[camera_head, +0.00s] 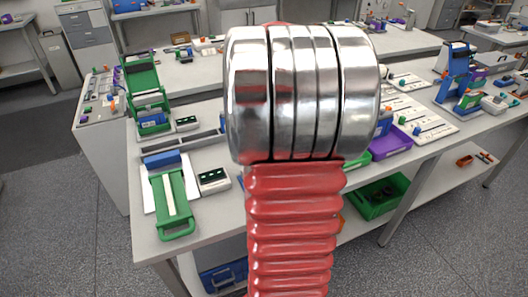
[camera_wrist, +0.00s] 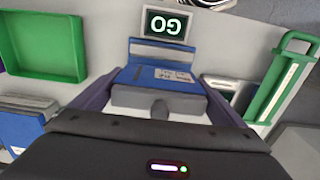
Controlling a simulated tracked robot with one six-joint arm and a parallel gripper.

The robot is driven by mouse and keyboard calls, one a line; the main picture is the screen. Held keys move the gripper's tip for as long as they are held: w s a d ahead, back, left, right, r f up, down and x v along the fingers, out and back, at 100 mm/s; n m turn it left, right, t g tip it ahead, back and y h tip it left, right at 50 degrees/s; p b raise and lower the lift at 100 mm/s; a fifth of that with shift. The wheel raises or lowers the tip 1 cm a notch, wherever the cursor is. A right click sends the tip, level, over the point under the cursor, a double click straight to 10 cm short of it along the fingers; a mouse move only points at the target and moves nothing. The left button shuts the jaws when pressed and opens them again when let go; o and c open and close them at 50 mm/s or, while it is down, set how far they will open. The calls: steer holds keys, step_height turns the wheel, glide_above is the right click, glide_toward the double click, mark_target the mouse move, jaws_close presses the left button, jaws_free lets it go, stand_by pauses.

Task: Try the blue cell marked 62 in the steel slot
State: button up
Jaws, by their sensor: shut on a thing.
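In the wrist view my gripper (camera_wrist: 161,78) is shut on a blue cell (camera_wrist: 140,75), with a dark finger along each side. The cell has a grey near end and a pale label, which is too small and blurred to read. Just beyond it is a pale grey and blue strip (camera_wrist: 163,51). I cannot tell whether the cell is inside a slot or above one. I cannot make out which thing is the steel slot. In the head view my own arm blocks the middle, and the gripper and held cell are hidden.
A small display (camera_wrist: 167,24) reads GO, upside down, beyond the cell. A green tray (camera_wrist: 80,45) is at left, a green frame (camera_wrist: 270,90) at right. In the head view green fixtures (camera_head: 177,222) stand on the bench's left part; a purple tray (camera_head: 395,146) is right of my arm.

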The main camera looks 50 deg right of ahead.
steer(key=shift+r, duration=1.25)
steer(key=shift+s, duration=0.15)
stand_by(0.5)
